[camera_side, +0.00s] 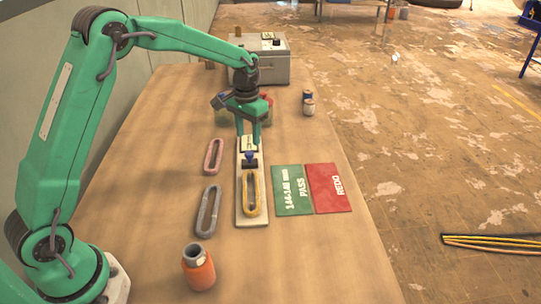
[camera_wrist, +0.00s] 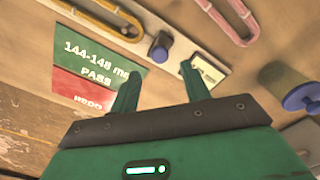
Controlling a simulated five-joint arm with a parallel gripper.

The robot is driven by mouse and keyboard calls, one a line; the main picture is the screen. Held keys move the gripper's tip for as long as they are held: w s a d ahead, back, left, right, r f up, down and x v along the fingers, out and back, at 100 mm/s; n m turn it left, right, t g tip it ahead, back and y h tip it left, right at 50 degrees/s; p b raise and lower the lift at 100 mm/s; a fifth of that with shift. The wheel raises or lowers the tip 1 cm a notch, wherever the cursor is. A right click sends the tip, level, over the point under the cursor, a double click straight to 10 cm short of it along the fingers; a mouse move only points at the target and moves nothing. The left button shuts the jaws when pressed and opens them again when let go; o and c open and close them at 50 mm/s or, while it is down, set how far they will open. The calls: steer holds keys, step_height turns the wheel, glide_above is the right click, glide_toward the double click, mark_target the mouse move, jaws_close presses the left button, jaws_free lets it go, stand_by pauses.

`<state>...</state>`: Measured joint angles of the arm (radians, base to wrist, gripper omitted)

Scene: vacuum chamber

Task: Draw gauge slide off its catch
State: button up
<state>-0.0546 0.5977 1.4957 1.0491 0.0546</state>
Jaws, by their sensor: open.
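The gauge is a long pale board (camera_side: 241,212) on the table, also seen in the wrist view (camera_wrist: 138,50). Its dark slide with a blue knob (camera_side: 250,158) sits across the board; the knob also shows in the wrist view (camera_wrist: 160,45). A yellow oblong link (camera_side: 245,195) lies on the board on the near side of the slide. My gripper (camera_side: 249,144) points down over the board's far end, its fingers open and empty. In the wrist view the fingertips (camera_wrist: 158,69) are spread, with the knob beyond the gap between them. I cannot make out the catch.
A pink link (camera_side: 208,163) and a grey link (camera_side: 200,215) lie left of the gauge. A green PASS card (camera_side: 284,180) and a red REDO card (camera_side: 322,175) lie right. An orange bottle (camera_side: 199,271) stands near; a grey box (camera_side: 265,65) and small jars (camera_side: 308,106) stand beyond.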

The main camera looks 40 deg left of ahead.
mark_target(249, 153)
steer(key=shift+f, duration=3)
